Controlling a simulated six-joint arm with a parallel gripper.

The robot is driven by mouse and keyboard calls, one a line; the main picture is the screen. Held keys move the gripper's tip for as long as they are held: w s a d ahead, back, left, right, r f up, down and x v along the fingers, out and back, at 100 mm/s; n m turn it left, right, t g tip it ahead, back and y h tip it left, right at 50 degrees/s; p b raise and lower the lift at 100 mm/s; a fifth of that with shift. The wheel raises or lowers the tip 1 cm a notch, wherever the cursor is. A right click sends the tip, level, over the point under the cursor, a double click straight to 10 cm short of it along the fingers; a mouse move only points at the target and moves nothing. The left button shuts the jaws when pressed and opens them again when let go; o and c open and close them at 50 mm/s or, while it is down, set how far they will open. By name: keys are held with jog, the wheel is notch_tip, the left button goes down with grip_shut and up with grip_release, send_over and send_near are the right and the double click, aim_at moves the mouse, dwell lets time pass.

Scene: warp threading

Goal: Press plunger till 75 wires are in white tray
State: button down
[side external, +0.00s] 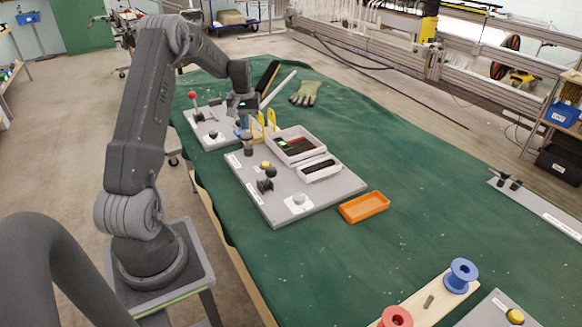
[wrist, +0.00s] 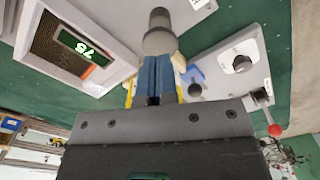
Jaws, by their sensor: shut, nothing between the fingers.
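My gripper (side external: 242,127) is shut and empty, its blue fingers together. In the wrist view the fingertips (wrist: 157,60) are at a grey round-topped post (wrist: 159,38), which looks like the plunger; I cannot tell whether they touch it. In the side view this post (side external: 248,146) stands on the grey board just below my gripper. A larger white tray (side external: 318,151) with dark contents stands right of it, and a smaller white tray (side external: 334,171) is beside that one. A green display on the larger tray shows in the wrist view (wrist: 84,46) and appears to read 75. Single wires cannot be made out.
The grey board (side external: 286,215) also carries several small knobs. An orange tray (side external: 364,207) lies at its right corner. Yellow upright pieces (side external: 271,119), a red-topped lever (side external: 193,95) and a glove (side external: 306,92) are behind.

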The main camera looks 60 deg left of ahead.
jog(key=shift+r, duration=0.1)
jog(key=shift+r, duration=2.4)
jog(key=shift+d, duration=0.1)
jog(key=d+r+m+t, duration=0.15)
jog(key=d+r, duration=0.25)
jog(key=d, duration=0.4)
jog(key=d+r+m+y, duration=0.1)
jog(key=d+r+m, duration=0.3)
jog(key=d, duration=0.5)
jog(key=d+r+m+t, duration=0.1)
jog(key=d+r, duration=0.4)
jog(key=d, duration=0.3)
jog(key=s+d+m+t+h, duration=0.1)
jog(key=s+d+m+t, duration=0.2)
jog(key=s+d, duration=1.2)
jog(key=shift+d+m, duration=0.6)
jog(key=shift+m, duration=0.65)
